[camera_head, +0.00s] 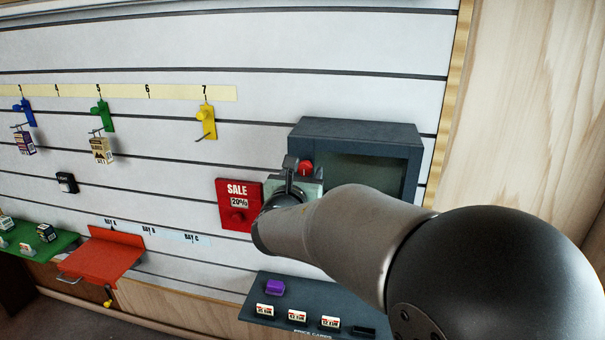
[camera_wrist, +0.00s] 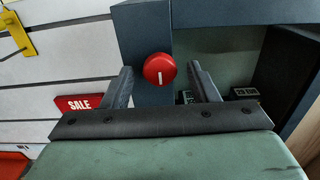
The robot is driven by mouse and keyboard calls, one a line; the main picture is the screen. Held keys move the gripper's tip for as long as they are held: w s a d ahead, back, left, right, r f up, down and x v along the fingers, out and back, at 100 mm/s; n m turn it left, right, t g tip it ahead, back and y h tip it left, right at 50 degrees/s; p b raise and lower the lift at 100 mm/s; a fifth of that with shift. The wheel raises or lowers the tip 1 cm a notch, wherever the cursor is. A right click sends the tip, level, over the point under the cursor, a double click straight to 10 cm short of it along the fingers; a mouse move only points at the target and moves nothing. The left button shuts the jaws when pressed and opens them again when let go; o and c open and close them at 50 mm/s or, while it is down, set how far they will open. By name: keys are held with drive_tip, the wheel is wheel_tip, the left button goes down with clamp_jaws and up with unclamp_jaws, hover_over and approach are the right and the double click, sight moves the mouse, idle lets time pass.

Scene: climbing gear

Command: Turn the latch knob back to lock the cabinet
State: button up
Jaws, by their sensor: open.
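The red round latch knob (camera_wrist: 160,68) sits on the left front edge of the dark grey cabinet (camera_wrist: 145,22). Its white mark stands about upright in the wrist view. The knob also shows in the head view (camera_head: 306,167), partly behind my gripper. My gripper (camera_wrist: 161,76) is open, one finger to each side of the knob in the picture. I cannot tell whether either finger touches it. In the head view my gripper (camera_head: 297,170) is in front of the cabinet's left side (camera_head: 355,132), and my arm hides the cabinet's lower part.
A red SALE sign (camera_head: 238,190) hangs just left of my gripper. A dark shelf (camera_head: 262,293) with price cards and a purple block (camera_head: 275,288) is below. Yellow (camera_head: 206,120), green and blue hooks are at left. Small cards (camera_wrist: 246,91) show inside the cabinet.

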drive_tip(key=c, duration=1)
drive_tip(key=shift+o, duration=0.2)
drive_tip(key=shift+f+b, duration=0.15)
drive_tip(key=shift+b, duration=0.4)
drive_tip(key=m+b, duration=0.1)
drive_tip(key=b, duration=0.1)
drive_tip(key=m+b, duration=0.1)
drive_tip(key=b, duration=0.2)
drive_tip(key=shift+f+m, duration=0.25)
drive_tip(key=shift+m, duration=0.15)
drive_tip(key=m+b, duration=0.5)
drive_tip(key=b, duration=0.4)
drive_tip(key=m+b, duration=0.5)
drive_tip(key=b, duration=0.2)
drive_tip(key=shift+a+r+m+b, duration=0.1)
drive_tip(key=shift+r+m+b, duration=0.05)
drive_tip(key=shift+m+b, duration=0.25)
drive_tip(key=m+b, duration=0.2)
drive_tip(key=b, duration=0.1)
drive_tip(key=m+b, duration=0.1)
drive_tip(key=m, duration=0.1)
drive_tip(key=shift+r, duration=0.25)
drive_tip(key=shift+r+m+b, duration=0.1)
drive_tip(key=shift+m+b, duration=0.2)
